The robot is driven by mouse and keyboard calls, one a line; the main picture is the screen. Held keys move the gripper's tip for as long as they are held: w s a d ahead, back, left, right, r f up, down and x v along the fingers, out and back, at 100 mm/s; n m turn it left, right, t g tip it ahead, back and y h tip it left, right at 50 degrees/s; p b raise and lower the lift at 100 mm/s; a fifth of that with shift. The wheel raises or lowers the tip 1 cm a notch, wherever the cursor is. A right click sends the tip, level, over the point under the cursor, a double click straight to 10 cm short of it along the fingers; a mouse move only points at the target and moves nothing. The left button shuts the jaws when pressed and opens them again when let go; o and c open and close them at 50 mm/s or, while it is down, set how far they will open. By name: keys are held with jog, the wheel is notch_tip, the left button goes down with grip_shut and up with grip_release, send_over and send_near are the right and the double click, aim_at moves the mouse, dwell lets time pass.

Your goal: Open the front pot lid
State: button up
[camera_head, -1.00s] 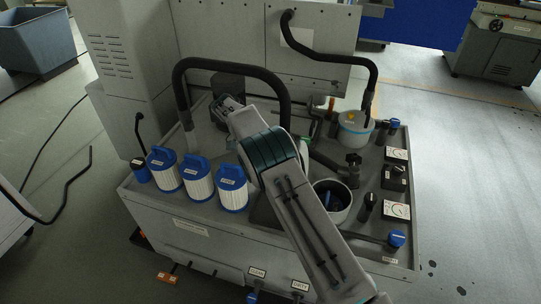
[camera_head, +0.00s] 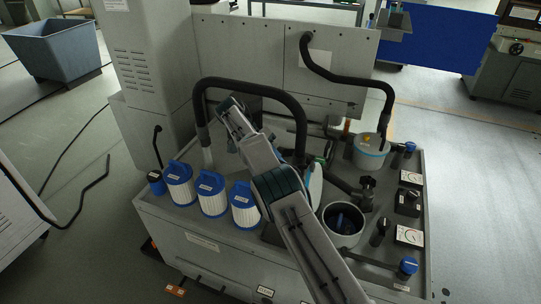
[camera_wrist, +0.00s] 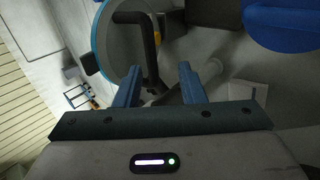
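The front pot (camera_head: 342,226) stands uncovered in the grey bench top, with something dark blue inside. A white, blue-rimmed lid (camera_head: 315,187) stands steeply tilted at its left back side, partly hidden by my arm. In the wrist view a round, blue-rimmed lid (camera_wrist: 117,48) with a dark bent handle (camera_wrist: 152,45) fills the upper left. My gripper (camera_wrist: 159,78) has its two blue fingers apart, below the handle; nothing is clearly held between them. The gripper's fingers cannot be made out in the head view.
The back pot (camera_head: 370,153) has its lid on. Blue-topped filter cartridges (camera_head: 212,195) line the front left edge. A thick black hose (camera_head: 250,86) arches over the bench behind my arm. A black knob (camera_head: 367,184) and gauges (camera_head: 409,236) stand at right.

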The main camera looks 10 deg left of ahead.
jog(key=shift+a+r+p, duration=0.3)
jog(key=shift+r+p, duration=0.15)
dwell(0.5)
jog(key=d+r+y, duration=0.4)
jog(key=d+r, duration=1.2)
jog(key=s+d+r+n+t+y, duration=0.1)
jog(key=s+d+r+y, duration=0.1)
jog(key=s+d, duration=0.55)
jog(key=s+d+r+n+t+y, duration=0.1)
jog(key=s+d+r+y, duration=0.2)
jog(key=s, duration=0.8)
jog(key=s+d+f+t, duration=0.1)
jog(key=s+f, duration=0.2)
jog(key=s, duration=0.4)
jog(key=s+d+f+t, duration=0.1)
jog(key=s+d+f, duration=0.1)
jog(key=s, duration=0.6)
jog(key=shift+d+f+h, duration=0.2)
jog(key=shift+f+h, duration=0.1)
jog(key=shift+f, duration=0.45)
